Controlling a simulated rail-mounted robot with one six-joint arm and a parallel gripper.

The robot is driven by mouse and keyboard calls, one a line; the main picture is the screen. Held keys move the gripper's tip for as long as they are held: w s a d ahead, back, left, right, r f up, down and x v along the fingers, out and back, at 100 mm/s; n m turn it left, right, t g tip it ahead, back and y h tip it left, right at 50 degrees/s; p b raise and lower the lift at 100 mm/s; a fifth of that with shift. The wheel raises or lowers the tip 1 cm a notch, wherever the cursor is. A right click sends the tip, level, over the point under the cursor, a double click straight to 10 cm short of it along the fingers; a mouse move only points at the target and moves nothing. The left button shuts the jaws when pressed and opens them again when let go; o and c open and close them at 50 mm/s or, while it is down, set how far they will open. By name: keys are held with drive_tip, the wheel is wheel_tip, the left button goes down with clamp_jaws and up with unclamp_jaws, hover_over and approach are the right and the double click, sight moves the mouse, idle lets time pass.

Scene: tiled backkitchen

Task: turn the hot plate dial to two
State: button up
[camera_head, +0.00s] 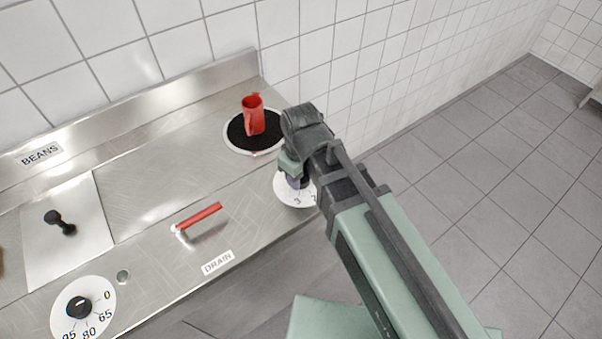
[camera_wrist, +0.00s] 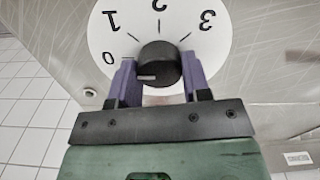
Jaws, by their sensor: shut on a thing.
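The hot plate dial is a white disc (camera_head: 290,199) on the front of the steel counter, partly hidden by my arm in the head view. In the wrist view its white face (camera_wrist: 228,55) shows 0, 1, 2 and 3. Its black knob (camera_wrist: 158,58) sits between the two purple fingers of my gripper (camera_wrist: 158,80), which is shut on it. A short pale mark shows on the knob's lower left part; which number the knob points to I cannot tell. The round black hot plate (camera_head: 238,143) holds a red jug (camera_head: 254,116).
A red drain lever (camera_head: 200,216) lies left of the dial, above the DRAIN label (camera_head: 217,262). A second white dial (camera_head: 97,294) with a black knob is at lower left. A lid with a black handle (camera_head: 60,222) lies under the BEANS label (camera_head: 41,154).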

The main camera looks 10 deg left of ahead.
drive_tip(key=shift+m, duration=0.4)
drive_tip(key=m, duration=0.3)
drive_tip(key=shift+m, duration=0.4)
drive_tip(key=m, duration=0.4)
drive_tip(key=shift+m, duration=0.3)
drive_tip(key=m, duration=0.4)
drive_tip(key=shift+d, duration=0.1)
drive_tip(key=shift+m, duration=2.2)
drive_tip(key=o, duration=0.9)
